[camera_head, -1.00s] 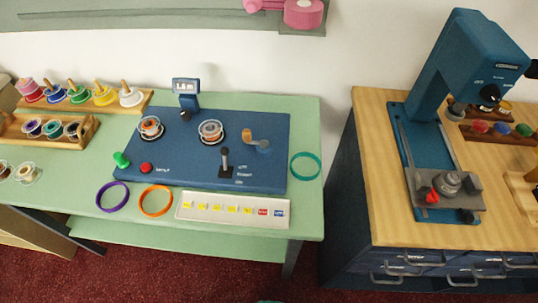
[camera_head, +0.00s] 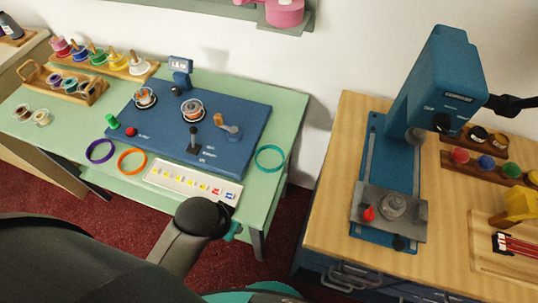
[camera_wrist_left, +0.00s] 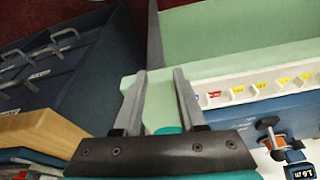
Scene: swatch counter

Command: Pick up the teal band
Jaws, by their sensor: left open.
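The teal band (camera_head: 269,146) is a thin ring lying flat on the green counter, right of the blue board, in the head view. My left gripper (camera_wrist_left: 160,72) is open, with two grey fingers apart and nothing between their tips. Green counter shows beyond them. In the head view my left arm reaches in from the lower left, its dark wrist in front of the counter's front edge, below and left of the band. A teal sliver shows at the finger bases in the wrist view; I cannot tell whether it is the band. My right gripper is not in view.
The blue board (camera_head: 225,150) carries spools and a lever. A white labelled strip (camera_head: 165,180) lies along its front. Purple (camera_head: 90,156) and orange (camera_head: 120,165) bands lie further left. A wooden bench (camera_head: 325,205) with a blue machine (camera_head: 435,80) stands right, across a gap.

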